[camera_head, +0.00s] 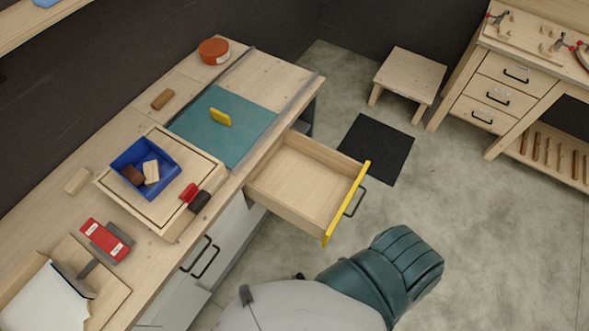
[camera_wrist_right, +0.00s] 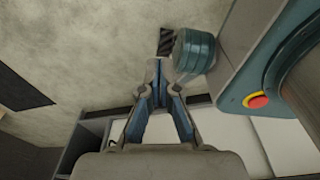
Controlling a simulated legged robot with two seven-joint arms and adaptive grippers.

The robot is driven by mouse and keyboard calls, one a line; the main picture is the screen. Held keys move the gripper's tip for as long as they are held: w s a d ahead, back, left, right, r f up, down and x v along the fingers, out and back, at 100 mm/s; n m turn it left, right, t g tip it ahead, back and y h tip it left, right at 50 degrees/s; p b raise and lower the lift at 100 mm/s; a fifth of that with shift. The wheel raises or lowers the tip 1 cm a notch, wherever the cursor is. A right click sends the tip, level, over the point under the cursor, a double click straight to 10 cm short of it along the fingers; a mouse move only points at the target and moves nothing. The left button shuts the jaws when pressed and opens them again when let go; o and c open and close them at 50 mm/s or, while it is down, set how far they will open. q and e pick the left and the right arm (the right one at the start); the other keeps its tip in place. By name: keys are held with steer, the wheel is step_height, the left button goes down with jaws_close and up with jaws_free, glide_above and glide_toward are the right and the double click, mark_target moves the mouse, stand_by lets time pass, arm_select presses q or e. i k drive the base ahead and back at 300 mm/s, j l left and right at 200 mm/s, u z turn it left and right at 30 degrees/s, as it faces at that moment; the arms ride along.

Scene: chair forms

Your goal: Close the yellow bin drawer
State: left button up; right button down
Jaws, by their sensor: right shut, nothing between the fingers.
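The yellow bin drawer stands pulled out from the workbench in the head view, with its yellow front (camera_head: 346,206) facing right and a dark handle on that front. Its pale wooden tray (camera_head: 302,180) looks empty. My right gripper (camera_wrist_right: 159,66) shows in the right wrist view, its fingers drawn together with nothing between them. The yellow front cannot be made out in the wrist view. My left gripper is in neither view.
The workbench carries a teal mat (camera_head: 235,125), a blue bin (camera_head: 130,155) with blocks and an orange tin (camera_head: 214,51). A black floor mat (camera_head: 376,148) lies beyond the drawer. A stool (camera_head: 409,80) and another bench stand farther back.

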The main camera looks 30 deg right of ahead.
mark_target(310, 185)
steer(key=k+l+z, duration=0.1)
steer(key=l+z, duration=1.05)
steer(key=j+u, duration=0.1)
steer(key=j, duration=0.25)
steer(key=k+j, duration=0.1)
steer(key=j, duration=0.2)
steer(key=k+u, duration=0.05)
